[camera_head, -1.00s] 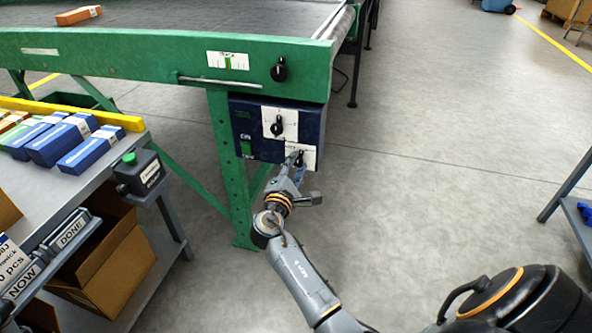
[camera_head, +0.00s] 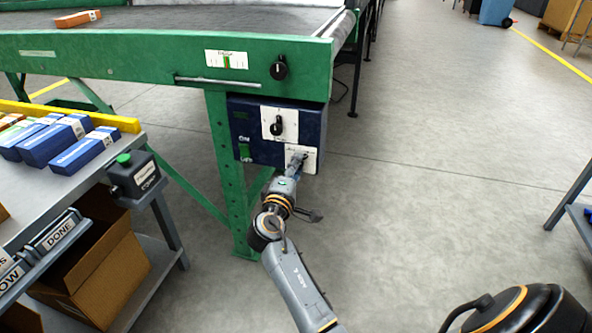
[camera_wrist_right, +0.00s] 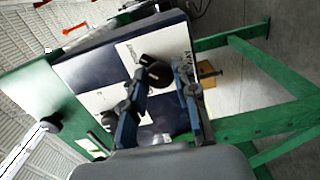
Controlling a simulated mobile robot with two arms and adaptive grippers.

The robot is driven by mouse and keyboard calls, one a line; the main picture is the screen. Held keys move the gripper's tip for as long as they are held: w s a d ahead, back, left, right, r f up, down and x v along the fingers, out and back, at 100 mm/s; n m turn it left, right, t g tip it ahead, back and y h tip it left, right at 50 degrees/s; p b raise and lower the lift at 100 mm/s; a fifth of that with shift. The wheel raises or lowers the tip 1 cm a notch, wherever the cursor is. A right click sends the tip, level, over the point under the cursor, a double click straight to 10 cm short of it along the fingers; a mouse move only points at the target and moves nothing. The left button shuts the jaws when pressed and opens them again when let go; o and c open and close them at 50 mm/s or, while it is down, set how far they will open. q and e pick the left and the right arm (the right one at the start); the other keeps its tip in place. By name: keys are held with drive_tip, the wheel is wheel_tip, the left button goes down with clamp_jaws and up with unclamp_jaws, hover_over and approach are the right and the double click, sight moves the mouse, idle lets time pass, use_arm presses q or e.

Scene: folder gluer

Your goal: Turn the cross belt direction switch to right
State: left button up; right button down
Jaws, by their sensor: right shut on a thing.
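A dark blue control box (camera_head: 240,157) hangs under the green machine frame. It carries an upper white plate with a black knob (camera_head: 277,126) and a lower right white plate (camera_head: 310,161). My right gripper (camera_head: 298,159) is at the lower plate and largely hides its switch. In the right wrist view, the black switch knob (camera_wrist_right: 155,72) sits on a white plate between the two fingers of my right gripper (camera_wrist_right: 161,76), which is shut on it. The knob's pointing direction and the small lettering cannot be read clearly. My left gripper is not in view.
Another black knob (camera_head: 279,68) is on the green beam (camera_head: 130,59) above the box. At left, a grey table (camera_head: 20,185) holds several blue-white cartons and a box with a green button (camera_head: 124,159). An open cardboard box (camera_head: 105,272) is below.

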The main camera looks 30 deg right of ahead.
idle(0.4)
drive_tip(key=c, duration=1)
unclamp_jaws()
drive_tip(key=v, duration=0.7)
drive_tip(key=shift+s+a, duration=0.15)
drive_tip(key=shift+s, duration=0.1)
drive_tip(key=shift+w+a, duration=0.1)
